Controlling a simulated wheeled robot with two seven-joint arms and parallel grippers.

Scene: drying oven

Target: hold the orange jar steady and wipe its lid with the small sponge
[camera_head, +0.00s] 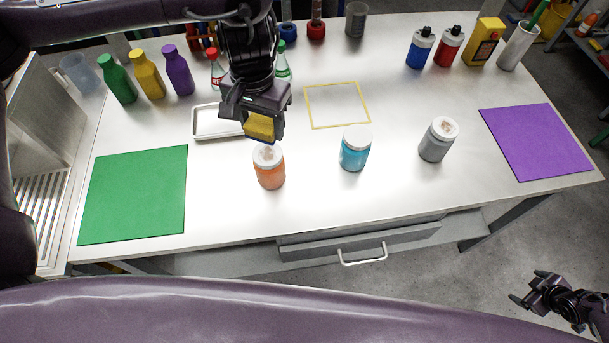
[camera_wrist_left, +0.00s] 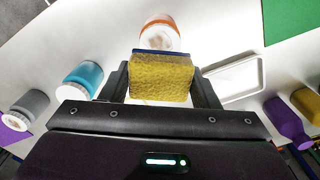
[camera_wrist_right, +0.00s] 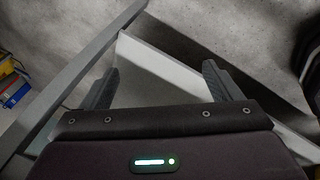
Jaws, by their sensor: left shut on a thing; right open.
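The orange jar (camera_head: 270,172) stands upright near the front of the table. Its white lid (camera_head: 267,155) has a brownish smudge on top; the lid also shows in the left wrist view (camera_wrist_left: 158,35). My left gripper (camera_head: 258,118) is shut on the small yellow sponge (camera_head: 259,126), which has a dark blue face. The sponge is just behind and above the lid; I cannot tell whether they touch. In the left wrist view the sponge (camera_wrist_left: 161,78) sits between the fingers and overlaps the jar. My right gripper (camera_head: 545,292) is open and empty, off the table's front right.
A green mat (camera_head: 135,195), a purple mat (camera_head: 537,142) and a yellow outline (camera_head: 337,105) lie flat. Bottles line the back.

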